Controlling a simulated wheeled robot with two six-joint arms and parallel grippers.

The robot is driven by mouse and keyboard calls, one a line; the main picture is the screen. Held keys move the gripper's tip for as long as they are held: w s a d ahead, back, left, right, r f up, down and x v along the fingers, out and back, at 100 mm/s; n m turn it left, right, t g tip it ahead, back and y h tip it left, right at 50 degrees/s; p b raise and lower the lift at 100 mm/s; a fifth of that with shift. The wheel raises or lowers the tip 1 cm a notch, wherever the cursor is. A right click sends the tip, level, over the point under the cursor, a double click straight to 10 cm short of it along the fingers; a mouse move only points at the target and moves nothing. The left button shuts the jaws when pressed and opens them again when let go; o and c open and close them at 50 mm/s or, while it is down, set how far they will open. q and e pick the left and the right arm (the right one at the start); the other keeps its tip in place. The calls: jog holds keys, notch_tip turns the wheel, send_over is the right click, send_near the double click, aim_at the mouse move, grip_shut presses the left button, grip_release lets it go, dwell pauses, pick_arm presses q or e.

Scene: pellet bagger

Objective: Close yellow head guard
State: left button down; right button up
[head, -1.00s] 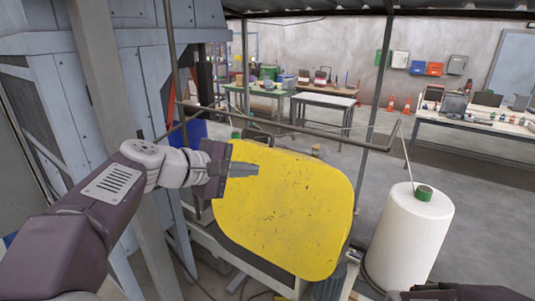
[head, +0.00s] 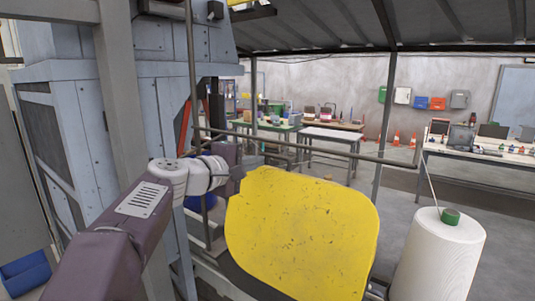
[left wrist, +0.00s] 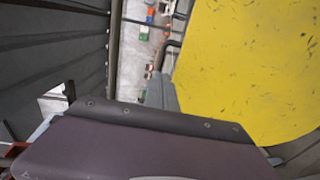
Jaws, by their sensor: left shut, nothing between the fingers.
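The yellow head guard (head: 302,230) is a large scuffed plate with rounded corners, standing tilted in the middle of the head view. It also fills the upper right of the left wrist view (left wrist: 250,65). My left gripper (head: 238,174) is at the guard's upper left edge in the head view, its fingers mostly hidden behind that edge. In the left wrist view its grey fingers (left wrist: 162,92) are shut and empty, just left of the guard. I cannot tell whether they touch it. My right gripper is not in view.
A bent metal rail (head: 300,143) runs behind the guard. A white film roll (head: 440,258) with a green core stands to its right. The blue-grey machine housing (head: 85,140) and a grey post (head: 125,110) stand at left. Tables stand farther back, with open floor before them.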

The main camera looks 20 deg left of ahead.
aim_at(275, 157)
pick_arm(q)
jog(key=p+x, duration=0.1)
jog(key=x, duration=0.3)
jog(key=shift+w+d, duration=0.2)
jog(key=shift+w, duration=0.15)
jog(key=shift+w+p, duration=0.35)
jog(key=shift+f, duration=0.1)
jog(key=shift+d, duration=0.1)
